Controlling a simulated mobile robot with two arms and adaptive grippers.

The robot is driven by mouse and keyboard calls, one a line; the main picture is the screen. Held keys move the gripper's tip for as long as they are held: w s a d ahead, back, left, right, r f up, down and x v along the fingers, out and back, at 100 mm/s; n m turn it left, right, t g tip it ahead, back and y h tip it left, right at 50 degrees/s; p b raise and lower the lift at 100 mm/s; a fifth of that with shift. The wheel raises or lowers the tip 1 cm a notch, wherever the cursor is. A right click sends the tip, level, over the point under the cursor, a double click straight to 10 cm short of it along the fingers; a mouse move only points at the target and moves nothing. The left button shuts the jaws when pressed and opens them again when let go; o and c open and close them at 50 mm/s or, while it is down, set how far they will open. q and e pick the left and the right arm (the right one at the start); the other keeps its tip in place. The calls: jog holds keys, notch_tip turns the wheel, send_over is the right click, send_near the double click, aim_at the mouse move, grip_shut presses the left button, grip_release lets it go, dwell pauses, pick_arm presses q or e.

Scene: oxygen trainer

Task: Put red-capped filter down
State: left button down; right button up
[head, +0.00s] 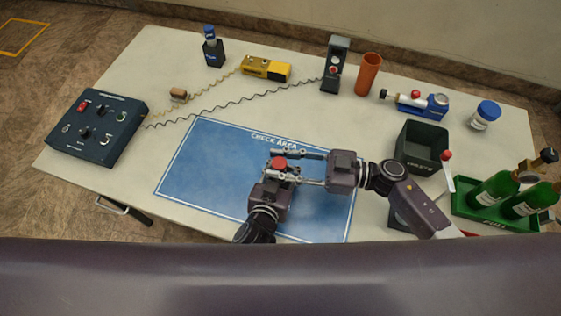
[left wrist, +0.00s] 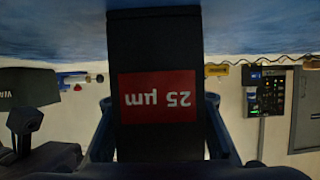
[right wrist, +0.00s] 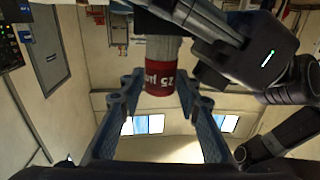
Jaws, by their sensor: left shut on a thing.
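The red-capped filter (head: 279,163) is over the blue check area mat (head: 205,170) in the head view; its height above the mat is unclear. My left gripper (head: 284,174) is shut on it. In the left wrist view the filter (left wrist: 158,98) fills the middle, dark with a red "25 µm" label that reads upside down. My right gripper (head: 298,166) comes in from the right, close beside the filter. In the right wrist view its fingers (right wrist: 158,92) are apart, with the filter's red-labelled end (right wrist: 160,80) showing between them. The filter's lower part is hidden in the head view.
A dark control box (head: 97,124) stands at the left. A dark bin (head: 422,146) and a green tray (head: 470,214) with bottles stand at the right. An orange cup (head: 368,74) and a yellow device (head: 266,68) stand at the back. The left part of the mat is clear.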

jog(key=s+d, duration=0.1)
jog(key=d, duration=0.6)
jog(key=shift+d, duration=0.2)
pick_arm(q)
jog(key=c, duration=1.1)
grip_release()
jog(key=shift+c, duration=0.2)
